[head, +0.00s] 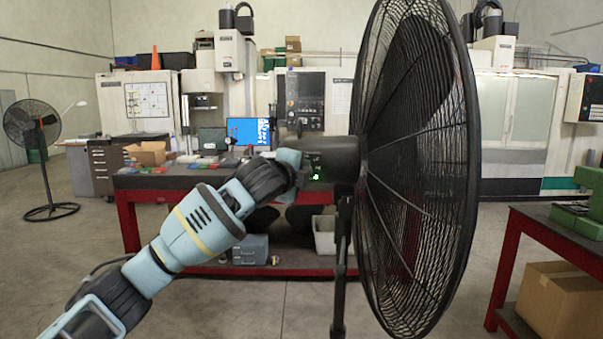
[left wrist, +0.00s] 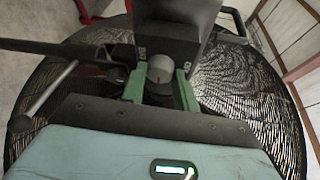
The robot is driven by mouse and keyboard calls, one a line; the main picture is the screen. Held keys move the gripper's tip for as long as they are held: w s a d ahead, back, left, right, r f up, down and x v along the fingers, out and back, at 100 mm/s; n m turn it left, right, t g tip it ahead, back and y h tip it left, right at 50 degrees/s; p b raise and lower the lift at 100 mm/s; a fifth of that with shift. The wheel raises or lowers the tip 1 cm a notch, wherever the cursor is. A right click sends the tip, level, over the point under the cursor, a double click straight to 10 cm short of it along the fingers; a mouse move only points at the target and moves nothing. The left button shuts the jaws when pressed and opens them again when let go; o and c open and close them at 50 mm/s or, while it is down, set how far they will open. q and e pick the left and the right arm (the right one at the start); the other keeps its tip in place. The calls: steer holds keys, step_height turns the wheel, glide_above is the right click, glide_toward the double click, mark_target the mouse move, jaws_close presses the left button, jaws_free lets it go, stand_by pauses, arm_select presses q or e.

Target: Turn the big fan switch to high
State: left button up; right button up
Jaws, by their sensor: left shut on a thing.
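The big black fan (head: 425,150) stands upright on a pole at centre right in the head view, its cage facing right. Its motor housing (head: 338,158) sticks out to the left behind the cage. My left arm reaches in from the lower left, and my left gripper (head: 306,170) is at the rear of the housing. In the left wrist view, the green fingers of my left gripper (left wrist: 160,82) are shut on a round grey switch knob (left wrist: 160,68) with a red mark. Small labels beside the knob are too blurred to read. My right gripper is not in view.
A red-framed workbench (head: 190,181) with a monitor (head: 249,131) stands behind the fan. Another red-framed table (head: 540,226), with a cardboard box (head: 562,300) below, stands at the right. A smaller fan (head: 33,125) is at far left. Floor between is open.

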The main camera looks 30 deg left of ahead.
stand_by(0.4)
arm_select(q)
steer(key=o, duration=1)
steer(key=shift+c, duration=0.2)
steer(key=s+d+r, duration=0.1)
steer(key=s, duration=0.6)
steer(key=shift+s+d, duration=0.15)
steer(key=shift+s, duration=0.15)
